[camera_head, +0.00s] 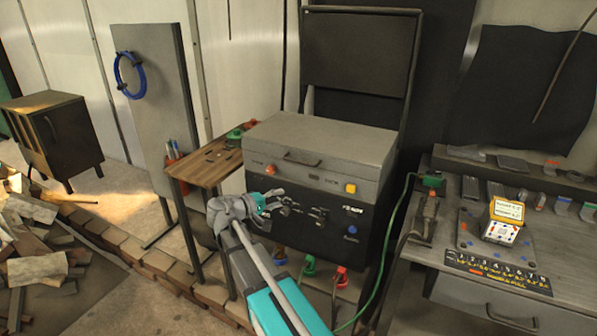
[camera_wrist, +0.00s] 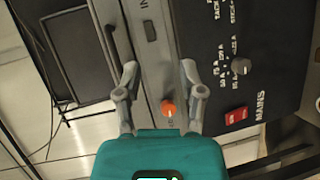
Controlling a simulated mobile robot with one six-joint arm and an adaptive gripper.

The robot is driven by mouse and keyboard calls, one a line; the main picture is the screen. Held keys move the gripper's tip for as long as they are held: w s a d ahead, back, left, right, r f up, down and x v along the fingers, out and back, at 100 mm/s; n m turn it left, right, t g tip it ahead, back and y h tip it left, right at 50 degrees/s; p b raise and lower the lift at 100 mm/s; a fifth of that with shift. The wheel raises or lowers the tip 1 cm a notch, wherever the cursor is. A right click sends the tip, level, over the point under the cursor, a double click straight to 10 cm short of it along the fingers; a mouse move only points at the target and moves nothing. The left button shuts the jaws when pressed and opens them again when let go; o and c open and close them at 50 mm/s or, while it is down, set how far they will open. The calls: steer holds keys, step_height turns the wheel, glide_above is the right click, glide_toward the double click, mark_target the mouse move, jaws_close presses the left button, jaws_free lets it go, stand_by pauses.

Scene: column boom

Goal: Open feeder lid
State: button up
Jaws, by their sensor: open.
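The feeder lid (camera_head: 325,135) is the grey top of the welding-type machine and is shut. Its dark bar handle (camera_head: 301,161) is on the front edge; in the wrist view a dark handle (camera_wrist: 113,42) shows beside the left finger. My gripper (camera_head: 283,204) is open and empty in front of the machine, lower than the handle and to its left. In the wrist view my gripper (camera_wrist: 160,70) has its fingers spread across the grey front strip, with an orange knob (camera_wrist: 168,107) between them. I cannot tell whether a finger touches the machine.
The black front panel carries a red mains switch (camera_wrist: 237,115) and a dark knob (camera_wrist: 240,67). A small wooden side table (camera_head: 205,167) stands left of the machine. A workbench (camera_head: 450,200) is on the right. A green cable (camera_head: 385,265) hangs between.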

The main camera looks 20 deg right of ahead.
mark_target(298, 162)
steer(key=w+a+r+t+h+b, duration=0.2)
steer(key=w+r+h, duration=0.1)
steer(key=w+h, duration=0.1)
steer(key=shift+w+a+r+n, duration=0.15)
steer(key=shift+w+r+n, duration=0.05)
steer(key=shift+r+n, duration=0.2)
steer(key=p+x, duration=0.2)
steer(key=x, duration=1.2)
steer(key=shift+f, duration=0.1)
jaws_close()
stand_by(0.4)
